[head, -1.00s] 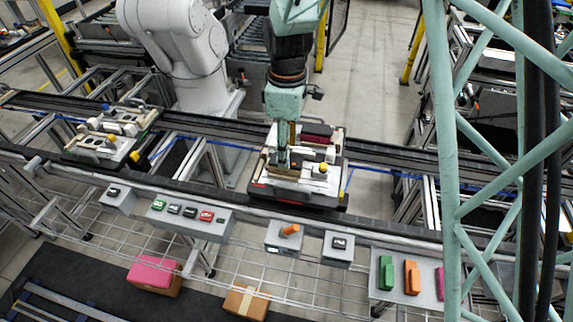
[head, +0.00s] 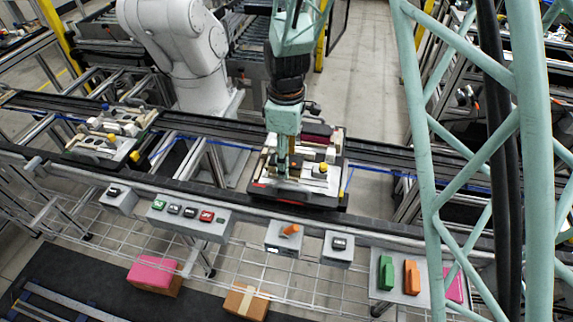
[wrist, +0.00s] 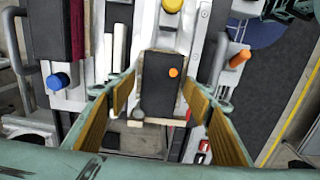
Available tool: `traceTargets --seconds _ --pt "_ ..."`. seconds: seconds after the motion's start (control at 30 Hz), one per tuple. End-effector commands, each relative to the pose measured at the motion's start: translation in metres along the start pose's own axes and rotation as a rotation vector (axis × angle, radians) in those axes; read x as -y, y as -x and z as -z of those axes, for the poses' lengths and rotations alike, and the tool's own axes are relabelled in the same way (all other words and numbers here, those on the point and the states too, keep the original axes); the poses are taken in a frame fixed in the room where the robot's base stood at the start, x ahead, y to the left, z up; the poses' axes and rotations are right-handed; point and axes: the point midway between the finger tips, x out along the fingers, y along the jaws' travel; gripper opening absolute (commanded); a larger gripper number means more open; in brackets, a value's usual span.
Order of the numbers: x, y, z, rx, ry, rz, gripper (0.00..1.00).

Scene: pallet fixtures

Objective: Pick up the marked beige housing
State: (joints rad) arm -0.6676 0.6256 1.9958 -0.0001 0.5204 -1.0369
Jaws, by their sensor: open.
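In the wrist view, a block with a dark top face, beige edges and an orange dot (wrist: 161,88) sits between my gripper's fingers; it looks like the marked beige housing. My gripper (wrist: 161,104) is open, with one finger on each side of the block. Contact between the fingers and the block cannot be told. In the head view my gripper (head: 283,168) points down over the central pallet fixture (head: 262,183). There the gripper largely hides the block.
The fixture holds a dark red block (head: 318,130) and a yellow knob (head: 323,168). The wrist view shows a blue knob (wrist: 60,81) at left and an orange knob (wrist: 240,58) at right. Control boxes with buttons (head: 190,215) line the front rail.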

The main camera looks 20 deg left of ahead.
Motion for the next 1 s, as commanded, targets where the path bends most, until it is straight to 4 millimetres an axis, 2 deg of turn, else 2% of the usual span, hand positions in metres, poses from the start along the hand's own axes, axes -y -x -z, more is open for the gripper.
traceTargets --seconds 0.2,0.5,1.0 --pt "-0.0001 0.0002 0.0001 0.0 0.0 0.0 0.45" --pt "-0.0001 0.0002 0.0 0.0 0.0 0.0 0.18" --pt "-0.0007 0.0067 0.0005 -0.001 0.0 -0.002 0.18"
